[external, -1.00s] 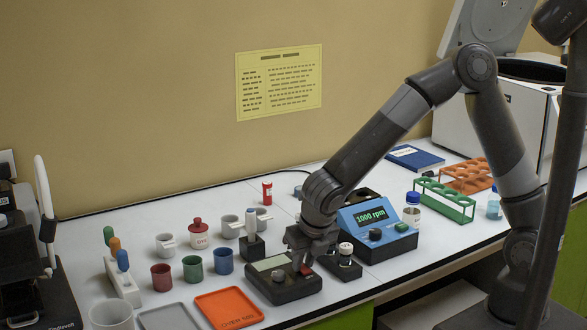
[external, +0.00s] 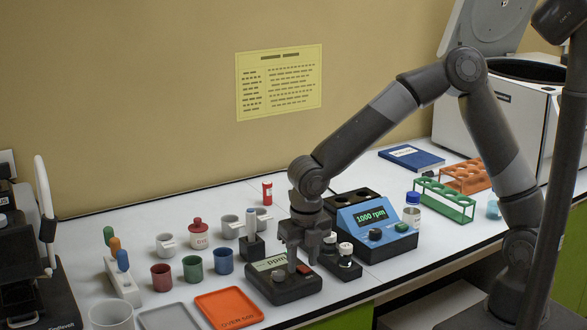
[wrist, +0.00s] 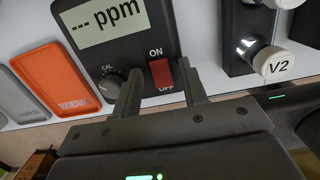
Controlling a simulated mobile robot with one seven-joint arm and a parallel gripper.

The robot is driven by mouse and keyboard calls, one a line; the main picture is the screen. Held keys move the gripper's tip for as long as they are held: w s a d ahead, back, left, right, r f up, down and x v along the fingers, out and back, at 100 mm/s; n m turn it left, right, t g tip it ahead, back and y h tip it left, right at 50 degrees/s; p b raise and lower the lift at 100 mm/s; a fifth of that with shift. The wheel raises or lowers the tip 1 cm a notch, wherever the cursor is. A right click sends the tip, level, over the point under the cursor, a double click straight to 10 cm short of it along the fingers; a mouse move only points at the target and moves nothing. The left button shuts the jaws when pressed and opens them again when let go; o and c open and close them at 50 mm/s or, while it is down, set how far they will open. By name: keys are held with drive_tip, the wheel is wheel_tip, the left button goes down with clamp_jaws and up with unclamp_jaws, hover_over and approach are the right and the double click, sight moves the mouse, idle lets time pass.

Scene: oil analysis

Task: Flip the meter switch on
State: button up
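The meter (external: 285,289) is a dark box at the bench front with a grey-green display. In the wrist view the meter (wrist: 132,52) has its display lit, reading "--- ppm". Its red rocker switch (wrist: 160,73) sits between the ON and OFF labels, with a round CAL knob (wrist: 110,85) to its left. Which side of the rocker is pressed is hard to tell. My gripper (external: 302,256) is low over the switch end of the meter, pointing down. In the wrist view my gripper (wrist: 160,88) is open and empty, its fingers either side of the switch.
An orange tray (external: 229,308) lies to the left. Several cups and a holder stand farther left.

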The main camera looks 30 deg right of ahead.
sight(306, 269)
drive_tip(key=r, duration=0.7)
drive_tip(key=s+r, duration=0.1)
drive_tip(key=r, duration=0.2)
drive_tip(key=shift+r, duration=0.35)
drive_tip(key=shift+d, duration=0.1)
drive_tip(key=w+d+r+m+t+h, duration=0.1)
drive_tip(key=d+r+m, duration=0.1)
drive_tip(key=d+m, duration=0.75)
drive_tip(key=w+d+r+m+t+h, duration=0.1)
drive_tip(key=w+d+r+m, duration=0.15)
drive_tip(key=d+m, duration=0.75)
drive_tip(key=s+d+m, duration=0.3)
drive_tip(key=d+m, duration=0.2)
drive_tip(key=d, duration=0.2)
drive_tip(key=s+d+r+m+t+y, duration=0.1)
drive_tip(key=s+d+m, duration=0.3)
drive_tip(key=d+m, duration=0.2)
drive_tip(key=s+d+r+m+t+y, duration=0.1)
drive_tip(key=s+d+m, duration=0.2)
drive_tip(key=d+m, duration=0.2)
drive_tip(key=shift+s+d+r+m, duration=0.1)
drive_tip(key=shift+s+d+m, duration=0.1)
drive_tip(key=shift+d, duration=0.75)
drive_tip(key=shift+s+d+m, duration=0.1)
drive_tip(key=shift+s+d, duration=0.1)
drive_tip(key=shift+d, duration=0.7)
drive_tip(key=shift+o, duration=0.2)
